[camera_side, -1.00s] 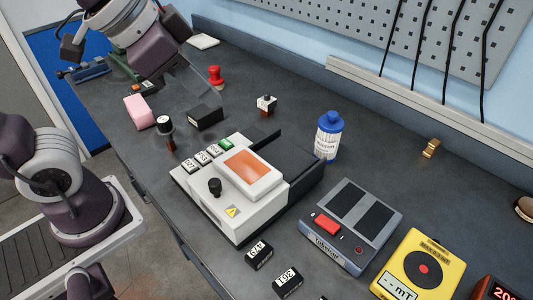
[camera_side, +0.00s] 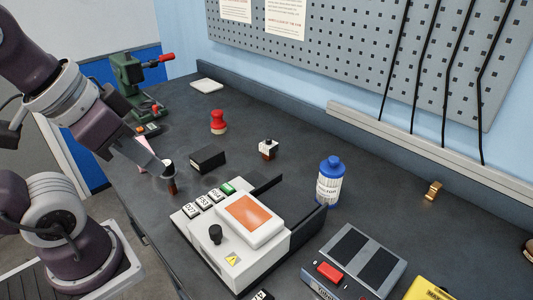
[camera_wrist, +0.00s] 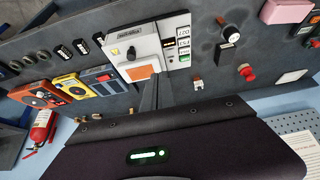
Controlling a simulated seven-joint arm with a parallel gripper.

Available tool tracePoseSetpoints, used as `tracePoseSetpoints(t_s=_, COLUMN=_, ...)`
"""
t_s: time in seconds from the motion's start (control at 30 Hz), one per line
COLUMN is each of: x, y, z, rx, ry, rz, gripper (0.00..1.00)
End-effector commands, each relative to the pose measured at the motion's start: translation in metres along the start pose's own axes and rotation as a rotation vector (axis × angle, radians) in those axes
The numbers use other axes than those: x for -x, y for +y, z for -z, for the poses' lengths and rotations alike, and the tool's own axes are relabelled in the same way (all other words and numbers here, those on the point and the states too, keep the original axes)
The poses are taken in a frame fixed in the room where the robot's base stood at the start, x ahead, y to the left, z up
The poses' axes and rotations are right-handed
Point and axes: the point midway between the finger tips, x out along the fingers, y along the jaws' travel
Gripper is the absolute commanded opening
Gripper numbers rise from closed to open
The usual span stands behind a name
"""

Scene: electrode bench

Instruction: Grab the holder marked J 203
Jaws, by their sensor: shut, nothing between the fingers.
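Another labelled holder (camera_side: 262,295) is cut off at the bottom edge. My gripper (camera_side: 163,171) is shut and empty, seen at the black-capped brown post (camera_side: 171,183); contact is unclear. Its fingers (camera_wrist: 155,97) show in the wrist view.
A black box (camera_side: 208,159), a red-topped knob (camera_side: 218,122), a small white-and-brown piece (camera_side: 267,149) and a blue-capped bottle (camera_side: 330,180) stand around the instrument. A grey device with a red button (camera_side: 352,265) is at right.

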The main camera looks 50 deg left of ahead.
Motion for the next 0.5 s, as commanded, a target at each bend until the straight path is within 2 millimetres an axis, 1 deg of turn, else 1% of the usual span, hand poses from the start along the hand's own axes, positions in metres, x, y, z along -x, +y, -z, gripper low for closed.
tracePoseSetpoints(t_s=0.43, x=0.0, y=0.0, z=0.0002, rx=0.0, ry=0.0, rz=0.0, gripper=0.0)
tracePoseSetpoints(t_s=0.47, x=0.0, y=0.0, z=0.0002, rx=0.0, ry=0.0, rz=0.0, gripper=0.04)
tracePoseSetpoints(t_s=0.5, x=0.0, y=0.0, z=0.0002, rx=0.0, ry=0.0, rz=0.0, gripper=0.12)
